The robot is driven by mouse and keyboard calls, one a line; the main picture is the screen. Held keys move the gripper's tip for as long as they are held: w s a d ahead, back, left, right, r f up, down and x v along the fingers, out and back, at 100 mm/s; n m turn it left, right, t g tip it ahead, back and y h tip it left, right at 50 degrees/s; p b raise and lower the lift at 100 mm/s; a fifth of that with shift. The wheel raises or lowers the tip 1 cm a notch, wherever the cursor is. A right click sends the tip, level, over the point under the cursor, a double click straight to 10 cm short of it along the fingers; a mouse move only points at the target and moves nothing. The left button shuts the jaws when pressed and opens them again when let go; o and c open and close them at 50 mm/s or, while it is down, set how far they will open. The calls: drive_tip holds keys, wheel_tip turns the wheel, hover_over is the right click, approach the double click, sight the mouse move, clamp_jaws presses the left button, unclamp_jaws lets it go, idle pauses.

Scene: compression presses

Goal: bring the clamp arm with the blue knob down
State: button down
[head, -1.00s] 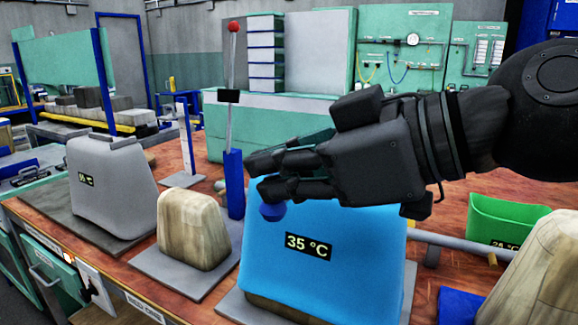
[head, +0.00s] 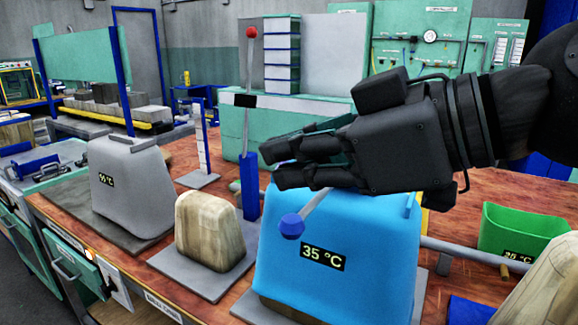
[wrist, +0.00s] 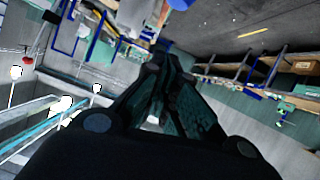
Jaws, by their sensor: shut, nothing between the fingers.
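The blue knob (head: 291,226) is at the end of a grey clamp arm (head: 316,208). The arm reaches toward the front left over the blue moulded piece (head: 340,225) marked 35 °C, and the knob sits in front of its upper left edge. My gripper (head: 268,165) is shut and empty, above the knob and pointing left. It appears apart from the knob in the head view. The far end of the clamp arm is hidden behind my gripper.
A second clamp arm with a red knob (head: 250,33) stands upright on a blue post (head: 249,185). A bare wooden form (head: 209,230) and a grey moulded piece (head: 130,190) stand to the left. A green piece (head: 518,233) lies at the right on the brown bench.

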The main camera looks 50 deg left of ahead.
drive_tip(key=v, duration=0.9)
drive_tip(key=shift+w+d, duration=0.2)
